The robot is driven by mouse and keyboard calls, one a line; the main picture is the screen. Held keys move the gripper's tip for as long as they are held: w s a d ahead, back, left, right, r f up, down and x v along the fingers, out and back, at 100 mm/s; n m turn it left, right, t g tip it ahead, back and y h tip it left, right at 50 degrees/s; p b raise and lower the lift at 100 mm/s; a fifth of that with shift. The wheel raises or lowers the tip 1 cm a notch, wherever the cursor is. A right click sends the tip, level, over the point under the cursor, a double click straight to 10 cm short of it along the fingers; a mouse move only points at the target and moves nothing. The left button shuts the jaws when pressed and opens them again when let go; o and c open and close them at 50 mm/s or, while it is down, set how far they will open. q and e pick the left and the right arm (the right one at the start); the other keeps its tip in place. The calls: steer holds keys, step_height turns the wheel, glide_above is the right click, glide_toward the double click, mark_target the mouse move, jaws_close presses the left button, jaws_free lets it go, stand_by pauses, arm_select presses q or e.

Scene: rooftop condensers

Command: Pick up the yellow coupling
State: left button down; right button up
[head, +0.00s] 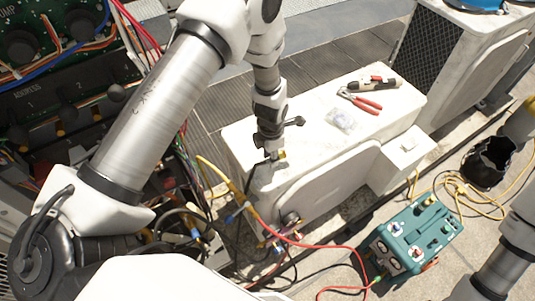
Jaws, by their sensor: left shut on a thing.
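The yellow coupling (282,154) is a small brass-yellow piece at the fingertips of my left gripper (277,152). My left gripper points down over the near left part of the white condenser's top (240,135). It is shut on the coupling, and the fingers hide much of it. I cannot tell whether the coupling still touches the top.
Red-handled pliers (360,101), a clear bag (342,120) and a dark-and-tan tool (374,82) lie on the condenser top. A teal manifold or pump unit (416,238) stands on the floor at right. Red and yellow hoses cross the floor. Open wiring fills the left.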

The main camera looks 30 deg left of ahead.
arm_select(q)
steer(key=s+d+r+p, duration=0.1)
steer(key=s+d+p, duration=0.2)
steer(key=d+p, duration=0.7)
steer(key=d, duration=0.4)
steer(key=shift+s+d, duration=0.15)
steer(key=shift+s, duration=0.2)
steer(key=c, duration=1.9)
jaws_free()
jaws_close()
